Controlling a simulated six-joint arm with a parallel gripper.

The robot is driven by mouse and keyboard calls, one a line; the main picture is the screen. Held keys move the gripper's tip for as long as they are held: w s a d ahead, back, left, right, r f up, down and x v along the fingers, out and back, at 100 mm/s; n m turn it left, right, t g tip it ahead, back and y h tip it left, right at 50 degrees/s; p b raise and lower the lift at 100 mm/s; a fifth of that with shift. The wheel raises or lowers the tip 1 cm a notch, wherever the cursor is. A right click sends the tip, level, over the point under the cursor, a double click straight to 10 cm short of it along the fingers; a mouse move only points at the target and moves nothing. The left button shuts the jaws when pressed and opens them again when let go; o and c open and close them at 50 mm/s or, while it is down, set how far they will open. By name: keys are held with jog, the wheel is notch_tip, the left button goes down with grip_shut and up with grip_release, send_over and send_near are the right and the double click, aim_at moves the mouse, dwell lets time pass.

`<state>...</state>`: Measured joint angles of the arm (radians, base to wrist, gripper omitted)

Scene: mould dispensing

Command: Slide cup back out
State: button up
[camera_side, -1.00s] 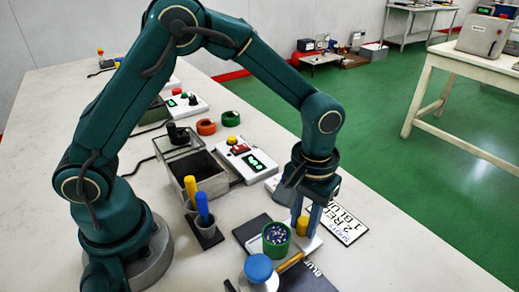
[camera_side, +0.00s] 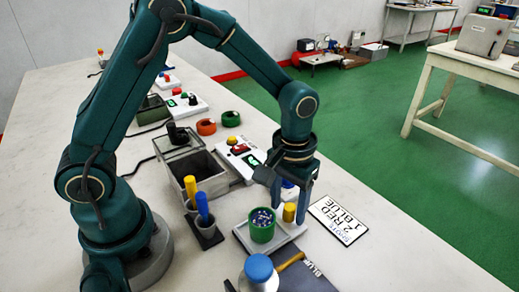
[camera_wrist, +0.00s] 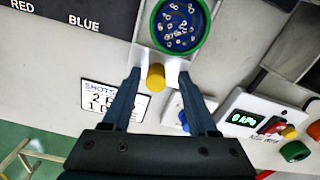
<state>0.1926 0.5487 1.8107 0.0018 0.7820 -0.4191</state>
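The green cup (camera_side: 262,226) holds small pale rings or beads on a dark blue bottom. It stands on a light slide plate (camera_side: 285,235) with an upright yellow knob (camera_side: 289,212) beside it. The wrist view shows the cup (camera_wrist: 203,37) at the top and the knob (camera_wrist: 156,77) below it. My gripper (camera_side: 290,207) is low over the plate, with one finger on each side of the knob. In the wrist view my gripper (camera_wrist: 158,76) shows a gap between each finger and the knob. It is open and holds nothing.
A sign reading 2 RED 1 BLUE (camera_side: 338,220) lies right of the plate.

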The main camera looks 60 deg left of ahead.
jog(key=shift+r, duration=2.55)
jog(key=shift+w+r, duration=0.1)
jog(key=shift+r, duration=0.05)
jog(key=s+a+r+t, duration=0.2)
jog(key=r, duration=0.3)
jog(key=s+a+r+t, duration=0.2)
jog(key=r, duration=0.3)
jog(key=s+a+f+m+t, duration=0.1)
jog(key=s+f+m, duration=0.1)
jog(key=s, duration=0.6)
jog(key=shift+a+m+t, duration=0.25)
jog(key=shift+m+t, duration=0.05)
